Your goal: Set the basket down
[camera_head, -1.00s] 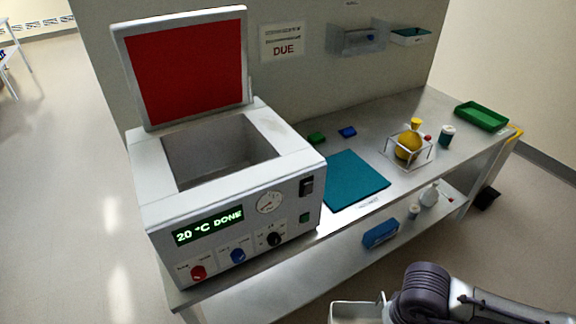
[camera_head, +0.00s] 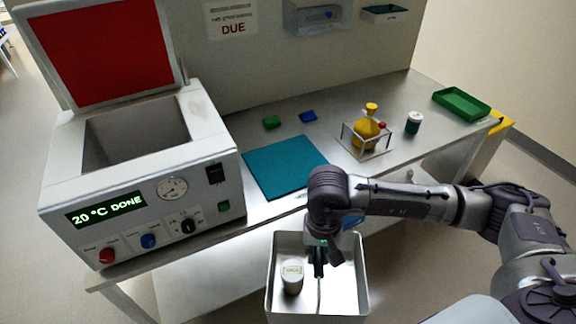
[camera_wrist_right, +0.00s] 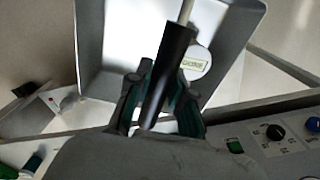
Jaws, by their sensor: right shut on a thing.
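The basket (camera_head: 347,290) is an open grey metal tub in front of the bench, low in the head view. A small white labelled jar (camera_head: 292,277) stands inside it. My right gripper (camera_head: 319,262) is shut on the basket's handle above the tub. The right wrist view shows the black handle grip (camera_wrist_right: 168,75) between the fingers, with the basket (camera_wrist_right: 125,35) and the jar (camera_wrist_right: 196,62) beyond. A teal mat (camera_head: 283,167) lies bare on the bench top. My left gripper is not in view.
The open-lidded heating bath (camera_head: 145,180), reading "20 °C DONE", fills the bench's left end. A yellow flask (camera_head: 367,128) in a wire rack, a small jar (camera_head: 413,123) and a green tray (camera_head: 461,104) stand to the right. Green and blue blocks lie behind the mat.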

